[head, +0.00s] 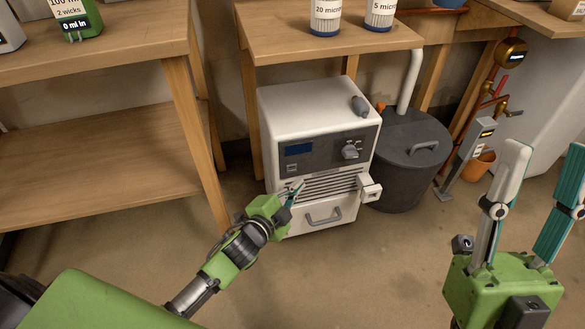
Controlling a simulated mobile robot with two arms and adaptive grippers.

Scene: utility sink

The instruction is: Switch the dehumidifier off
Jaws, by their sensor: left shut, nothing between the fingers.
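The dehumidifier (312,106) is a white box on the floor between the wooden benches. Its dark front panel carries a dark blue display (298,149), a small marking or button below it, and a grey knob (350,151) at right. Below are vent slats and a drawer with a grey handle (323,216). My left gripper (297,190) is shut and empty, in front of the left part of the slats, below the panel. I cannot tell whether it touches the front. My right gripper (547,152) is open and empty at lower right, away from the dehumidifier.
A grey piece (359,104) sits on the dehumidifier's top, and a small white box (369,188) juts from its right side. A dark lidded bin (406,165) stands close on the right. A bench leg (196,130) stands left. The floor in front is clear.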

